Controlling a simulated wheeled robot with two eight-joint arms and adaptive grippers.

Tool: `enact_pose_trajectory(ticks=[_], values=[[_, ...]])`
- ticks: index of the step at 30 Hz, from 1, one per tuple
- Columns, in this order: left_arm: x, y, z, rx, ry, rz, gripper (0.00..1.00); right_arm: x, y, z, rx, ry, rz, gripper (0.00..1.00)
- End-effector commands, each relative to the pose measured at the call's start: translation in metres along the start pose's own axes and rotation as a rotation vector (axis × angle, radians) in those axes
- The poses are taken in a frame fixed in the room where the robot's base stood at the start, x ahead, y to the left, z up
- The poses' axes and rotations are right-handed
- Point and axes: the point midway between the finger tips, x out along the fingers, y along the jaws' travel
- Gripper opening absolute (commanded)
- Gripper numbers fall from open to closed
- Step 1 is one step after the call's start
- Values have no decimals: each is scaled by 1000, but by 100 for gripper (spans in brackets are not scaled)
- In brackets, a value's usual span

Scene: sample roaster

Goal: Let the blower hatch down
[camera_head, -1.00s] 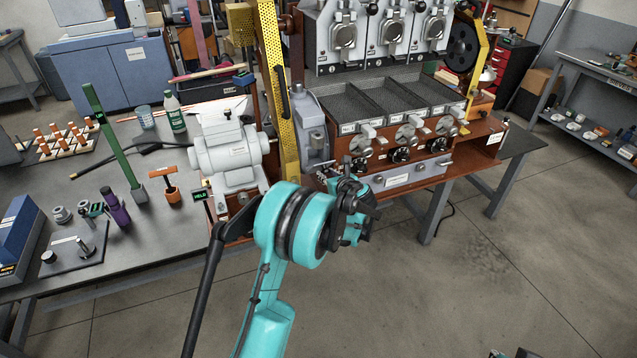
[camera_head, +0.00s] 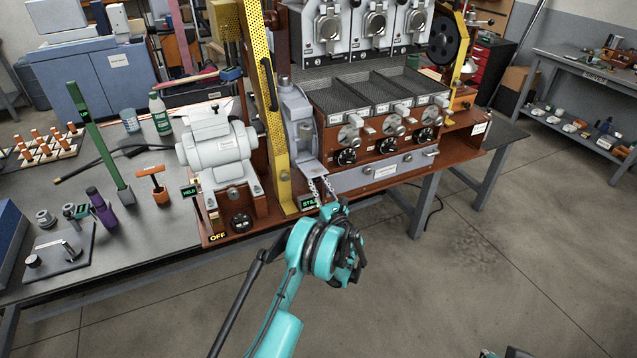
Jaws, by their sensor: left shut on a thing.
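The grey blower housing (camera_head: 293,108) stands at the front left of the brown roaster frame, beside a yellow perforated post. A pale plate (camera_head: 311,169) shows at its foot, with two short chains (camera_head: 314,187) running down towards my gripper. My left gripper (camera_head: 333,209) is at the lower end of the chains, in front of the frame's edge. It is shut on what looks like the blower hatch, mostly hidden by the gripper and wrist. A small sign reading STILL (camera_head: 309,203) is just left of the gripper. Only a dark fragment, perhaps my right gripper, shows at the bottom right edge.
A grey motor (camera_head: 217,147) stands left of the post, with a HELD sign (camera_head: 188,191) and an OFF sign (camera_head: 217,237) near it. Trays (camera_head: 380,95) and several knobs are to the right. Tools stand on the bench at left. The floor in front is clear.

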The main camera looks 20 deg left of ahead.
Motion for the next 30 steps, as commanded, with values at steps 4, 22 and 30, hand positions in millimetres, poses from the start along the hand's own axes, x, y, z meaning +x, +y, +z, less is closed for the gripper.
enact_pose_trajectory(ticks=[4, 22, 30], values=[[3, 1, -3, 3, -34, 1, 0, 0, 0, 0, 0, 0, 0, 0], [4, 1, -4, 2, -48, 1, 34, 0, 0, 0, 0, 0, 0, 0], [0, 0, -4, 1, -48, 0, 34, 0, 0, 0, 0, 0, 0, 0]])
